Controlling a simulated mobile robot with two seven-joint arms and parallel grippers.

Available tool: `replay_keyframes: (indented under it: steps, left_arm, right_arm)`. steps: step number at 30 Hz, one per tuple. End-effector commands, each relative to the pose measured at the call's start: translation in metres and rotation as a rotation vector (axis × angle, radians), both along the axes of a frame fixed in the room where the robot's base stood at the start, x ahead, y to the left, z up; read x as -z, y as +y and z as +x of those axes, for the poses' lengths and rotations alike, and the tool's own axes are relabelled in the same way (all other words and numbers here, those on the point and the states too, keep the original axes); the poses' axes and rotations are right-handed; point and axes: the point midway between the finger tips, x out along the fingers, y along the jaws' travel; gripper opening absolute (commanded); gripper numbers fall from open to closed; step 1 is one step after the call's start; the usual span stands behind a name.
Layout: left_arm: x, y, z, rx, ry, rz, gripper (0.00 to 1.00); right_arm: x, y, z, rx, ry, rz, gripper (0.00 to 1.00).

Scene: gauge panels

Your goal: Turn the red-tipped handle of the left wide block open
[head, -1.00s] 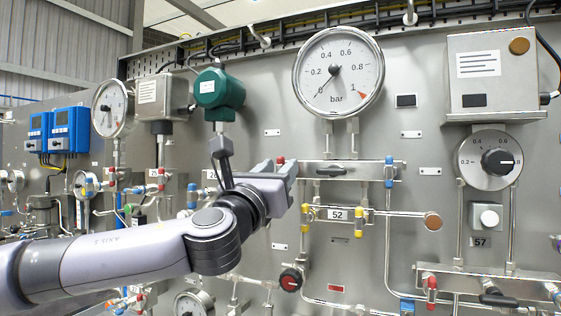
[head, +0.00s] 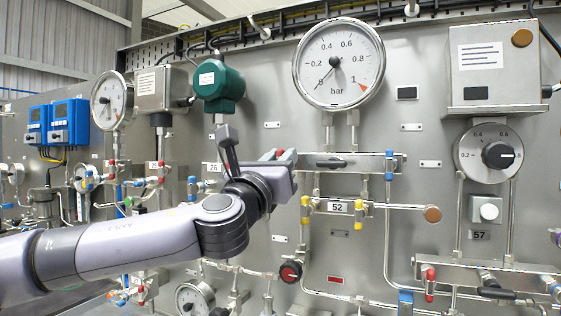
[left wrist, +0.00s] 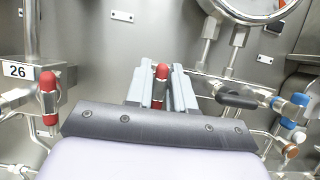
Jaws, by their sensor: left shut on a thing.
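The left wide block (head: 365,162) is a grey metal manifold below the large round gauge, above the tag 52. Its red-tipped handle (head: 280,153) is at the block's left end. My left gripper (head: 284,158) is at this handle, its arm coming in from the left. In the left wrist view, the red tip (left wrist: 162,72) shows between the two grey fingers (left wrist: 163,88), which are shut on it. My right gripper is not in view.
The large gauge (head: 338,65) hangs above the block. A black lever (head: 331,162) sits on the block's front, right of my gripper. Another red handle (left wrist: 48,92) is by tag 26. Yellow-tipped handles (head: 358,218) and pipes lie below. A green transmitter (head: 219,85) is above my wrist.

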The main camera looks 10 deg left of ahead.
Motion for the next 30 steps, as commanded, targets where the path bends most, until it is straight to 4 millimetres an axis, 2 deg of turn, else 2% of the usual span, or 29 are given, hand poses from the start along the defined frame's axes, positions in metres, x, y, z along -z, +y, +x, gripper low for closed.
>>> replay_keyframes:
  steps: [8,18,30]
  left_arm:
    - [0.004,0.0,0.001,0.002,0.034,-0.157,0.0]
    - [0.004,0.001,0.001,0.001,0.095,-0.466,0.0]
    - [0.004,0.002,0.001,0.001,0.169,-0.839,0.0]
  right_arm:
    - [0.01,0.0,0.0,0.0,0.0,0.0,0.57]
    - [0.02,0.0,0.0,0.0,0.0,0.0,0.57]
    - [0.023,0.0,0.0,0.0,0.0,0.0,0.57]
